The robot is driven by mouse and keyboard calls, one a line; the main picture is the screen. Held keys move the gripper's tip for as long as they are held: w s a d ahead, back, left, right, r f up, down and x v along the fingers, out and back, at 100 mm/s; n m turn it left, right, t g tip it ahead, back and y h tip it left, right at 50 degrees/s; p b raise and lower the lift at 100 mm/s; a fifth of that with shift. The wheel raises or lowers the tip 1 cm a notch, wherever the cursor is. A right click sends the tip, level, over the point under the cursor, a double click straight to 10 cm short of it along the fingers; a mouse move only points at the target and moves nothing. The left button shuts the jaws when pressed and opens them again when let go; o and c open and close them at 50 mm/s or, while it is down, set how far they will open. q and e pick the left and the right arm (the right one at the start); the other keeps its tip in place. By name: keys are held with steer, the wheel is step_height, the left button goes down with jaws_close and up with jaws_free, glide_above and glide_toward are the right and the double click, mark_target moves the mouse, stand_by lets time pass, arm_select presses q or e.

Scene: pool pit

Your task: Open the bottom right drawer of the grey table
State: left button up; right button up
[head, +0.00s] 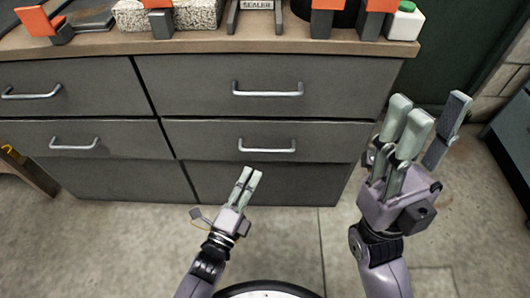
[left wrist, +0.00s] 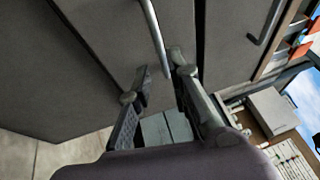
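The grey table (head: 150,190) has drawers in two columns and three rows, all closed in the head view. The bottom right drawer (head: 285,185) is a plain dark front, partly hidden by my left gripper, with no handle visible there. My left gripper (head: 248,172) is in front of it, below the middle right handle (head: 267,149). In the left wrist view, my left gripper (left wrist: 160,68) has its fingers apart, with one end of a metal handle (left wrist: 154,35) near the tips; I cannot tell whether they touch or which drawer it belongs to. My right gripper (head: 425,115) is open and empty, right of the table.
Orange-and-grey items, a speckled block, a sealer sign (head: 257,5) and a white box with a green top (head: 405,22) stand on the wooden tabletop (head: 130,44). Concrete floor (head: 130,245) is clear in front. A dark grey object (head: 510,130) stands at the far right.

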mark_target(265, 151)
arm_select(q)
steer(key=b+x, duration=0.2)
steer(key=x, duration=0.7)
steer(key=shift+w+d, duration=0.1)
steer(key=shift+w, duration=0.15)
steer(key=shift+c, duration=0.3)
jaws_close()
